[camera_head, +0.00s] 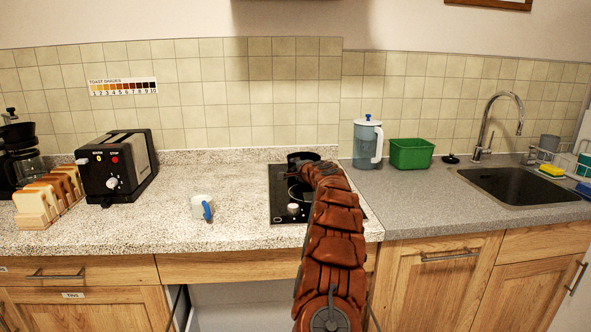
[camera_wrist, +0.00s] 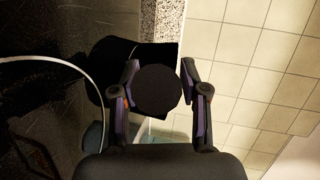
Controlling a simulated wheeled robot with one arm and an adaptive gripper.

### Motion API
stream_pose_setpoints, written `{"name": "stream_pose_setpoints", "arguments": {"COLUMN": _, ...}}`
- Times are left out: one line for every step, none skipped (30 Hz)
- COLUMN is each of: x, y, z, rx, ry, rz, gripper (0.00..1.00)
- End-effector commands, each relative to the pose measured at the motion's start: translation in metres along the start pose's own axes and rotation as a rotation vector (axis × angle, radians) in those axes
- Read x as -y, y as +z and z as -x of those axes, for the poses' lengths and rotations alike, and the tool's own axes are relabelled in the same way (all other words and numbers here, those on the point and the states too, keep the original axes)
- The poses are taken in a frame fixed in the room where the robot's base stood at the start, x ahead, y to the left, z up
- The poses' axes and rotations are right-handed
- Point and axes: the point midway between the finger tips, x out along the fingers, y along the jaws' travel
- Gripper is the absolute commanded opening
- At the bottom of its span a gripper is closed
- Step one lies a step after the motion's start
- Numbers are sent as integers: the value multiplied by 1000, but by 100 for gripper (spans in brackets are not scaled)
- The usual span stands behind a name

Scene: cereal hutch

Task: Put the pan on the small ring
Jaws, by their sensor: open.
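The dark pan (camera_head: 303,157) stands at the back of the black hob (camera_head: 279,190), partly hidden by my arm. In the wrist view the dark pan body (camera_wrist: 112,58) shows behind a round dark end, which looks like its handle, between my fingers. My gripper (camera_wrist: 158,80) is open around this end; I cannot tell whether either finger touches it. In the head view the gripper is hidden by my arm. A pale curved ring line (camera_wrist: 85,72) shows on the hob in the wrist view. I cannot tell which ring it is.
A white knob (camera_head: 293,208) is at the hob's front. A mug (camera_head: 202,206) and toaster (camera_head: 116,168) stand left. A jug (camera_head: 367,145), green tub (camera_head: 411,153) and sink (camera_head: 515,184) are right. The tiled wall (camera_wrist: 250,65) is close behind. Counter between mug and hob is clear.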

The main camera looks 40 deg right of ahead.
Motion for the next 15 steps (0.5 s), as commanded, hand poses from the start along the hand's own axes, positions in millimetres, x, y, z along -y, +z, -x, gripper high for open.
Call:
{"name": "stream_pose_setpoints", "arguments": {"x": 0, "y": 0, "z": 0, "rx": 0, "ry": 0, "rz": 0, "gripper": 44}}
{"name": "stream_pose_setpoints", "arguments": {"x": 0, "y": 0, "z": 0, "rx": 0, "ry": 0, "rz": 0, "gripper": 44}}
{"name": "stream_pose_setpoints", "arguments": {"x": 0, "y": 0, "z": 0, "rx": 0, "ry": 0, "rz": 0, "gripper": 44}}
{"name": "stream_pose_setpoints", "arguments": {"x": 0, "y": 0, "z": 0, "rx": 0, "ry": 0, "rz": 0, "gripper": 44}}
{"name": "stream_pose_setpoints", "arguments": {"x": 0, "y": 0, "z": 0, "rx": 0, "ry": 0, "rz": 0, "gripper": 44}}
{"name": "stream_pose_setpoints", "arguments": {"x": 1, "y": 0, "z": 0, "rx": 0, "ry": 0, "rz": 0, "gripper": 44}}
{"name": "stream_pose_setpoints", "arguments": {"x": 2, "y": 0, "z": 1, "rx": 0, "ry": 0, "rz": 0, "gripper": 44}}
{"name": "stream_pose_setpoints", "arguments": {"x": 4, "y": -1, "z": 1, "rx": 0, "ry": 0, "rz": 0, "gripper": 44}}
{"name": "stream_pose_setpoints", "arguments": {"x": 2, "y": 0, "z": 2, "rx": 0, "ry": 0, "rz": 0, "gripper": 44}}
{"name": "stream_pose_setpoints", "arguments": {"x": 2, "y": 0, "z": 3, "rx": -1, "ry": 0, "rz": -1, "gripper": 44}}
{"name": "stream_pose_setpoints", "arguments": {"x": 2, "y": -1, "z": 5, "rx": -2, "ry": 0, "rz": 0, "gripper": 44}}
{"name": "stream_pose_setpoints", "arguments": {"x": 2, "y": -1, "z": 7, "rx": -3, "ry": -1, "rz": 0, "gripper": 44}}
{"name": "stream_pose_setpoints", "arguments": {"x": 2, "y": -1, "z": 9, "rx": -3, "ry": -1, "rz": 1, "gripper": 44}}
{"name": "stream_pose_setpoints", "arguments": {"x": 2, "y": -1, "z": 12, "rx": -3, "ry": -1, "rz": 0, "gripper": 44}}
{"name": "stream_pose_setpoints", "arguments": {"x": 2, "y": -1, "z": 15, "rx": -3, "ry": -1, "rz": 0, "gripper": 44}}
